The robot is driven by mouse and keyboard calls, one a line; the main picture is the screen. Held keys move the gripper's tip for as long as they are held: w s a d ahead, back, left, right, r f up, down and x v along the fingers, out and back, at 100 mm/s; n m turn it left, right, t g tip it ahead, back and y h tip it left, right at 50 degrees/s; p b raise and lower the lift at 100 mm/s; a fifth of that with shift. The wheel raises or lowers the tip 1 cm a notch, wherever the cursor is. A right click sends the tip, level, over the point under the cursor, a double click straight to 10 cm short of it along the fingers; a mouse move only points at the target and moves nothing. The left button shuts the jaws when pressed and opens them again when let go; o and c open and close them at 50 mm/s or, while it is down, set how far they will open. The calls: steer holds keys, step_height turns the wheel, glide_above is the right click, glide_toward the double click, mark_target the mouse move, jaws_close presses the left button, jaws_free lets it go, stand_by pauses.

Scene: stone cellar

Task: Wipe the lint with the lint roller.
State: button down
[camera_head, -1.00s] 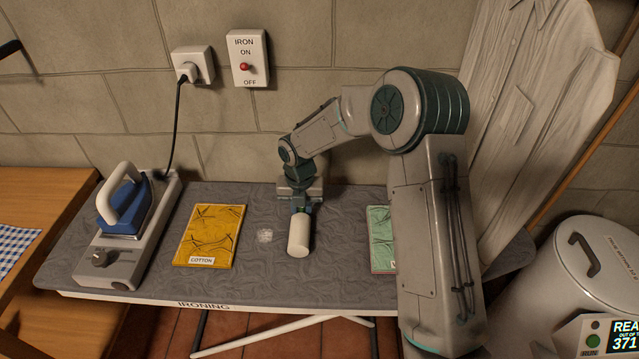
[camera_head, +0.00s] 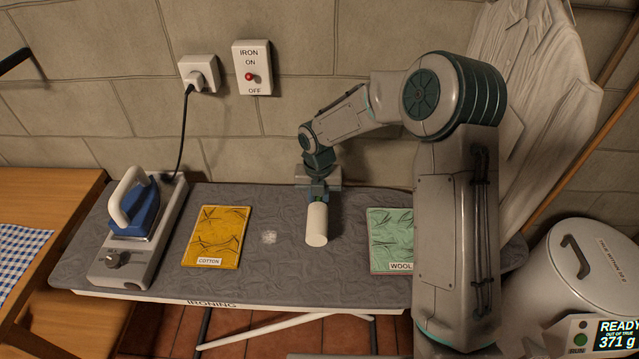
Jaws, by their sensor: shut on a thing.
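The lint roller (camera_head: 317,224) is a white cylinder. My gripper (camera_head: 318,192) is shut on its handle end, which the jaws mostly hide. The roller points toward the front of the ironing board (camera_head: 250,285). I cannot tell whether it touches the cover. The lint (camera_head: 269,237) is a small pale tuft on the grey cover, just left of the roller and apart from it.
A yellow cloth marked cotton (camera_head: 212,237) lies left of the lint. A green cloth marked wool (camera_head: 390,238) lies right. A blue iron (camera_head: 138,208) stands on its base (camera_head: 120,262) at the left. A lidded bin (camera_head: 588,265) stands at the right.

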steer(key=shift+r+p, duration=0.7)
steer(key=shift+r, duration=0.5)
steer(key=shift+d, duration=0.1)
